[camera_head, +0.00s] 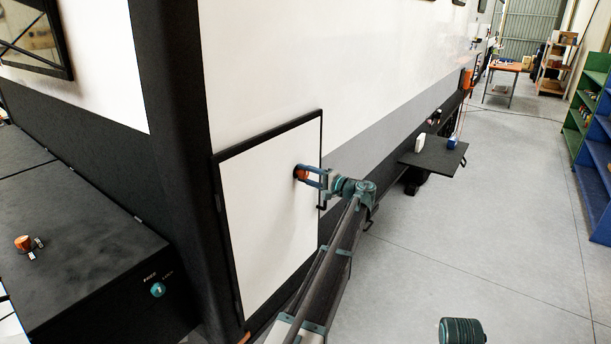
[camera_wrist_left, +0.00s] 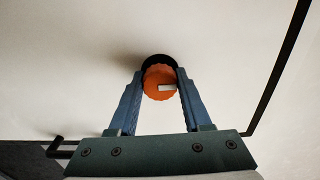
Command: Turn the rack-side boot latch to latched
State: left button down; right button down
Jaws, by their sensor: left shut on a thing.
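In the head view the knob (camera_head: 301,173) sits on the white boot door (camera_head: 262,220), near the door's right edge. My left gripper (camera_head: 304,175) is shut on the knob; in the left wrist view its two blue fingers (camera_wrist_left: 160,90) flank it. My right gripper is not in view.
A dark box (camera_head: 90,250) with a teal knob (camera_head: 158,290) and a small orange item (camera_head: 24,242) on top stands at left. A dark fold-out shelf (camera_head: 435,154) juts from the caravan side. Blue and green shelves (camera_head: 597,150) stand right. The floor between is clear.

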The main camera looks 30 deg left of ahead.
pick_arm(q)
jog(key=shift+c, duration=1.7)
grip_release()
jog(key=s+d, duration=0.1)
jog(key=d, duration=1.2)
jog(key=shift+d, duration=0.4)
